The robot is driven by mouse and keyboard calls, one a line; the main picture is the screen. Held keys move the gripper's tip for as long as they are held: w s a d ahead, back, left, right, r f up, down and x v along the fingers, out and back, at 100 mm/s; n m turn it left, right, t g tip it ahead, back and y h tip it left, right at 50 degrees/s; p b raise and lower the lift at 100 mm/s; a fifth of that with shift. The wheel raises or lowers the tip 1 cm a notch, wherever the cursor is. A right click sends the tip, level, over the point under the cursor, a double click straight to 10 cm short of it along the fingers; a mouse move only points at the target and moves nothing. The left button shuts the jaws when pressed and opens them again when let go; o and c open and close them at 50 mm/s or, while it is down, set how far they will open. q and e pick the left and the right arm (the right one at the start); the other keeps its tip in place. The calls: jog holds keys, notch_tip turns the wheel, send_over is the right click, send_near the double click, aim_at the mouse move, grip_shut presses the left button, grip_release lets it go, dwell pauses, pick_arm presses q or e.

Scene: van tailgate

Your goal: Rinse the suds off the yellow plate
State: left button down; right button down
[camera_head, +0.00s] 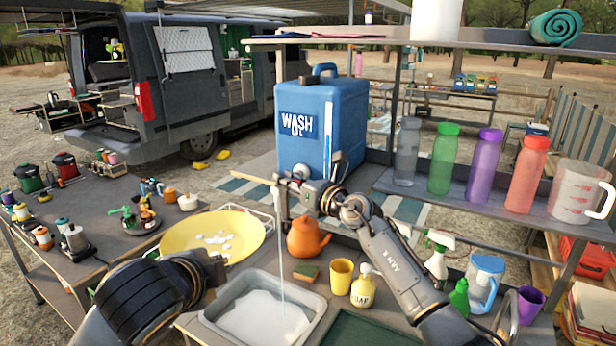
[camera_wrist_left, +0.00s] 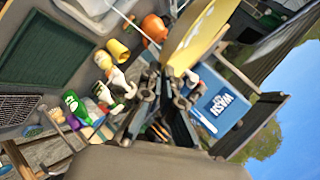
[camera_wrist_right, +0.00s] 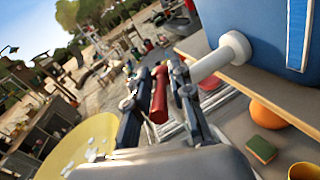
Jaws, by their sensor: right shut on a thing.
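The yellow plate (camera_head: 180,236) is tilted above the left of the basin, with white suds patches on its face. It also shows in the left wrist view (camera_wrist_left: 192,35). My left gripper (camera_wrist_left: 172,75) is closed on its rim; in the head view my wrist mostly hides this grip. The blue WASH container (camera_head: 345,115) stands behind. My right gripper (camera_wrist_right: 160,85) is shut on a red tap handle (camera_wrist_right: 158,98) beside the white spout (camera_wrist_right: 232,52). A thin water stream (camera_head: 281,240) falls into the sudsy basin (camera_head: 318,308), passing right of the plate.
An orange teapot (camera_head: 307,238), a sponge (camera_head: 307,271), a yellow cup (camera_head: 341,276) and a soap bottle (camera_head: 363,290) stand behind and right of the basin. Several bottles, including a green one (camera_head: 444,162), line the right shelf. A side table (camera_head: 85,205) is at left.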

jog(key=shift+d+r, duration=0.1)
jog(key=shift+r, duration=0.05)
jog(key=c, duration=1.6)
grip_release()
jog(key=shift+o, duration=0.9)
jog(key=shift+s+d, duration=0.35)
jog(key=shift+d, duration=0.1)
jog(key=v, duration=1.1)
jog(key=shift+a, duration=0.1)
